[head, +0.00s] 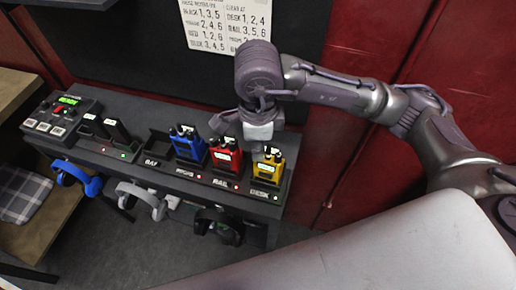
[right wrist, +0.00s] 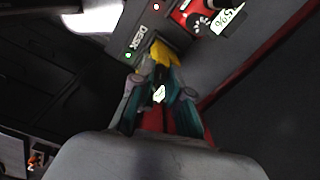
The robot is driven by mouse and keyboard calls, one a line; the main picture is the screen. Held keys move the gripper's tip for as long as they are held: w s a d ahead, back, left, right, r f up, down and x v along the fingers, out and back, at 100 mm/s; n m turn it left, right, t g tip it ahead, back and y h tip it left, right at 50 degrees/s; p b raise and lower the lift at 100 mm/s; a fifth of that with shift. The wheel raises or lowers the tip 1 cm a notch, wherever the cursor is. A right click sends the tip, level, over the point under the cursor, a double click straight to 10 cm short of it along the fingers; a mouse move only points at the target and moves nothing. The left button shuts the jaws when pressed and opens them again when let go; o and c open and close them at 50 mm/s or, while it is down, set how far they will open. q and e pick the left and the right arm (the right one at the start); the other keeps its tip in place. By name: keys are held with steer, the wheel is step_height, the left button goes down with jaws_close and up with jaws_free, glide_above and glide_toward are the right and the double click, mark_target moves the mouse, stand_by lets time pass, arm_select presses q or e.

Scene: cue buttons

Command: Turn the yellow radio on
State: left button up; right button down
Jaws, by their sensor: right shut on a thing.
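The yellow radio (head: 268,169) stands upright in the rightmost dock slot, marked DESK, with a green light beside it. A pale label or screen shows near its top. My right gripper (head: 260,133) reaches down to the top of it. In the right wrist view, the gripper (right wrist: 158,82) is shut on the yellow radio (right wrist: 160,54), which shows between the two fingers. The fingers and palm hide much of the radio's top, and I cannot make out its knob. My left gripper is not in view.
A red radio (head: 225,161) stands close to the left, then a blue radio (head: 189,149); red lights show by both. A button box (head: 57,116) sits at the shelf's left end. Headphones (head: 142,196) hang below the shelf (head: 150,178). A printed sheet (head: 215,22) is on the back wall.

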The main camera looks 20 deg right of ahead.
steer(key=c, duration=1.1)
jaws_free()
steer(key=shift+r, duration=0.15)
step_height(320, 180, up, 12)
steer(key=shift+s+f, duration=0.1)
steer(key=shift+s+f, duration=0.1)
